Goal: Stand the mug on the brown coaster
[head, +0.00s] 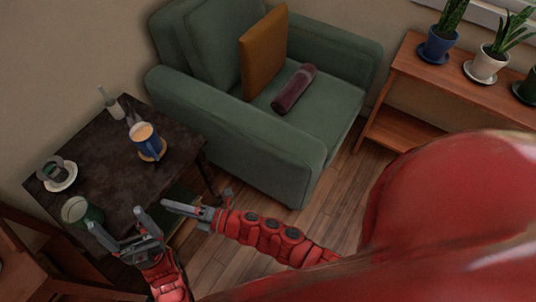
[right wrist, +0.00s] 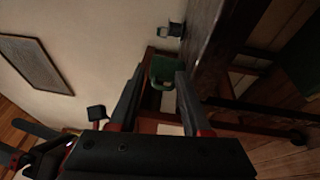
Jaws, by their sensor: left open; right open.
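A blue mug (head: 148,142) with a tan top stands upright on the dark table, toward its back right. An orange-brown rim (head: 160,155) shows under it, seemingly the brown coaster; the mug hides most of it. My left gripper (head: 120,232) is open and empty near the table's front edge, apart from the blue mug. My right gripper (head: 166,207) is open and empty by the table's front right side, pointing left. In the right wrist view its fingers (right wrist: 156,95) are spread, with a green container (right wrist: 163,71) beyond them.
The dark table (head: 120,185) also holds a green container (head: 78,211) at front left, a dark cup on a white saucer (head: 62,182), and a small pale object (head: 113,107) at the back. A green armchair (head: 265,140) stands close on the right. The table's middle is clear.

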